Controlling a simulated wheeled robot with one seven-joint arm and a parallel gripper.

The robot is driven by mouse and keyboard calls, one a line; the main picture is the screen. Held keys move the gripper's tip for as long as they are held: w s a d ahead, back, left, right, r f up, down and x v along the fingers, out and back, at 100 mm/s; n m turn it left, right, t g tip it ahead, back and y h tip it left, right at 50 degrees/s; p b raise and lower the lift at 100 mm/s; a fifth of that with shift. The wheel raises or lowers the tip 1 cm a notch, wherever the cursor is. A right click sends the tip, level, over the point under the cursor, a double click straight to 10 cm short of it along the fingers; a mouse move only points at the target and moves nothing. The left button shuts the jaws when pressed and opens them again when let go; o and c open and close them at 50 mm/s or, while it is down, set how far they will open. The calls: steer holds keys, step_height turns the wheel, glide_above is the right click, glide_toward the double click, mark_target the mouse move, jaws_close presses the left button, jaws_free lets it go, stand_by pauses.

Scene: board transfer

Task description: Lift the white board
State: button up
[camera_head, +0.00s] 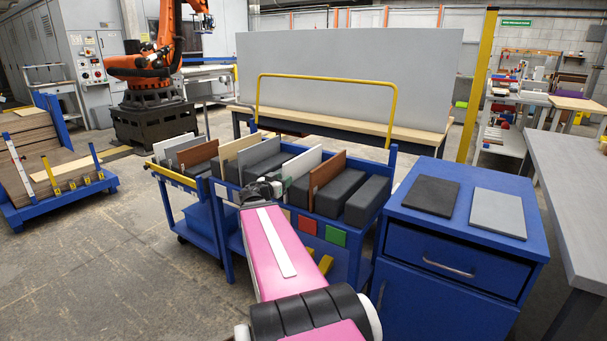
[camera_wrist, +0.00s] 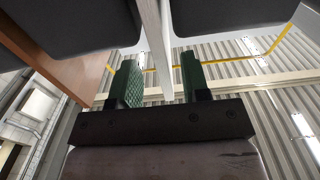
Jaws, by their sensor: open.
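The white board (camera_head: 303,163) stands upright on edge in the blue cart, between dark grey blocks and near a brown board (camera_head: 326,172). My gripper (camera_head: 276,187) is at the near end of the white board, and my arm hides part of the cart there. In the wrist view, my gripper (camera_wrist: 160,82) has its two green fingers apart. The thin edge of the white board (camera_wrist: 153,42) runs between them, with a visible gap on each side. The brown board (camera_wrist: 62,50) is to the left of the fingers in that view.
Dark grey blocks (camera_head: 367,200) flank the boards closely. A yellow rail (camera_head: 325,77) arches over the cart's back. A second cart (camera_head: 175,176) with boards stands to the left. A blue cabinet (camera_head: 456,262) bearing a black and a grey panel stands to the right.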

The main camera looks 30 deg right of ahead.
steer(key=x, duration=0.5)
steer(key=shift+w+f, duration=0.15)
steer(key=shift+c, duration=0.3)
jaws_close()
steer(key=shift+r, duration=0.2)
